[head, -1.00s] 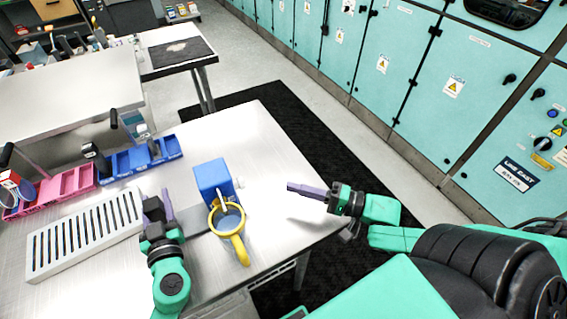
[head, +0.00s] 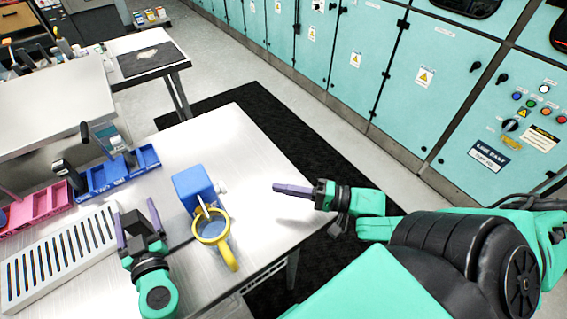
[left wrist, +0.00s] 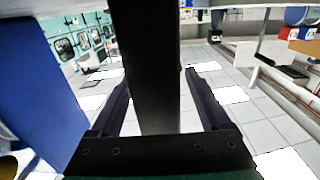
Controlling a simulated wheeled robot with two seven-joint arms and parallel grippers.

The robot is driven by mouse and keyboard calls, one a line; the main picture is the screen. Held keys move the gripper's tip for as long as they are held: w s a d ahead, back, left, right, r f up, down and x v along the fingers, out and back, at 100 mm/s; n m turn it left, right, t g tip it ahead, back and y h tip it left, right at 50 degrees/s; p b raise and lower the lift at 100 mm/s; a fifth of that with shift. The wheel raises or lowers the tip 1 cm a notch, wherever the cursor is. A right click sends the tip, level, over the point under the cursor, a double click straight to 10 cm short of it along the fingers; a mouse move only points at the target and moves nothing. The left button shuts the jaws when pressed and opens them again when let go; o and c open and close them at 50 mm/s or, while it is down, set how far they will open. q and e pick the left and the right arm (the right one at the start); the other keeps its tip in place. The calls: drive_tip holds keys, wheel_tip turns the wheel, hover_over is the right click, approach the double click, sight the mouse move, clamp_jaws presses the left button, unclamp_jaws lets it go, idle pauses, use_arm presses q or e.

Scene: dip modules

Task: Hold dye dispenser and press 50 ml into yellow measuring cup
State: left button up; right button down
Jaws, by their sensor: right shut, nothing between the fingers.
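The blue dye dispenser (head: 193,184) stands on the metal table in the head view, with a small pale knob on its right side. The yellow measuring cup (head: 227,254) is at its front, below the pale spout; its rim faces up. My right gripper (head: 280,188) is shut and empty, right of the dispenser.
A white slotted rack (head: 62,256) lies left of my left gripper. Blue bins (head: 105,180) and pink bins (head: 38,207) stand behind it. The table (head: 225,135) is clear behind the dispenser. Its right edge lies near my right gripper.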

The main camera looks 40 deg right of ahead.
use_arm(q)
drive_tip(key=shift+s+f+b, duration=0.1)
drive_tip(key=shift+s+b, duration=1.05)
drive_tip(key=shift+s, duration=1.25)
use_arm(e)
drive_tip(key=shift+f, duration=1.15)
use_arm(q)
drive_tip(key=s+b, duration=0.2)
drive_tip(key=s, duration=0.1)
drive_tip(key=shift+s+a, duration=0.1)
drive_tip(key=shift+s, duration=0.1)
use_arm(e)
wheel_tip(320, 180, down, 2)
use_arm(q)
drive_tip(key=shift+s, duration=0.45)
use_arm(e)
drive_tip(key=shift+f, duration=0.1)
use_arm(q)
drive_tip(key=shift+r, duration=0.2)
